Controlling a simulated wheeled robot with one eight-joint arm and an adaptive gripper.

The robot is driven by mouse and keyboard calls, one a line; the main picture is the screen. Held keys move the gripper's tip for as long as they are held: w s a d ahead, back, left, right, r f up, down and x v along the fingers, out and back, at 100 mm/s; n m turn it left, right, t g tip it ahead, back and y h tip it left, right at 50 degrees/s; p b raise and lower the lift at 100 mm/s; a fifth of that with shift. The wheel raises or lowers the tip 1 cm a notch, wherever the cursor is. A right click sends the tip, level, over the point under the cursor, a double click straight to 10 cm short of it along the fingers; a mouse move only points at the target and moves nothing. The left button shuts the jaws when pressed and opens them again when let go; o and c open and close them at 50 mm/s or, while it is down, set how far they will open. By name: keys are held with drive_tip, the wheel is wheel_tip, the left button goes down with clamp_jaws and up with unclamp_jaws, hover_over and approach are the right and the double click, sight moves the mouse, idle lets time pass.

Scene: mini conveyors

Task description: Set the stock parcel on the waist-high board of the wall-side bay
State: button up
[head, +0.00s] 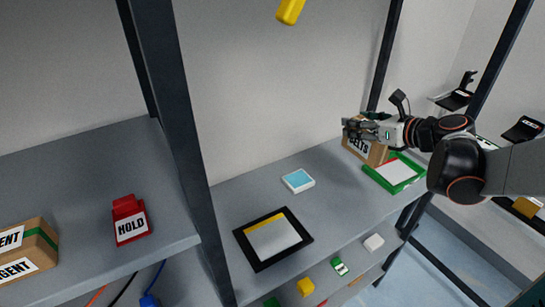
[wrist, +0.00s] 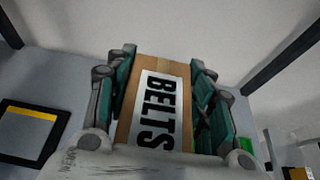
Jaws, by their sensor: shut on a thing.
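A brown cardboard parcel (head: 376,153) labelled BELTS is at the far right end of the grey board (head: 335,205) in the head view. It also shows in the wrist view (wrist: 186,107), between the two fingers. My gripper (head: 366,128) is shut on this parcel from above, with one finger on each side in the wrist view (wrist: 163,65). The parcel is beside a green-framed tray (head: 405,182). I cannot tell whether its underside touches the board or is just above it.
A black-framed tray (head: 253,253) with a yellow strip and a pale blue-topped tile (head: 298,180) lie on the same board. A dark upright (head: 180,120) divides off the left bay, with a red HOLD block (head: 130,220) and URGENT boxes (head: 35,252). Small items lie on the board below.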

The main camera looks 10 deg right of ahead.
drive_tip(key=shift+w+a+f, duration=0.2)
drive_tip(key=shift+w+f, duration=0.05)
wheel_tip(320, 180, down, 19)
drive_tip(key=b, duration=0.8)
drive_tip(key=shift+f, duration=0.2)
drive_tip(key=shift+f+b, duration=0.2)
drive_tip(key=shift+b, duration=0.15)
drive_tip(key=o, duration=1.3)
drive_tip(key=shift+c, duration=0.2)
drive_tip(key=shift+r, duration=0.1)
drive_tip(key=shift+s+r+p, duration=0.15)
drive_tip(key=shift+r+p, duration=0.05)
drive_tip(key=shift+p, duration=0.1)
drive_tip(key=p+v, duration=0.3)
drive_tip(key=v, duration=0.8)
drive_tip(key=shift+s, duration=0.35)
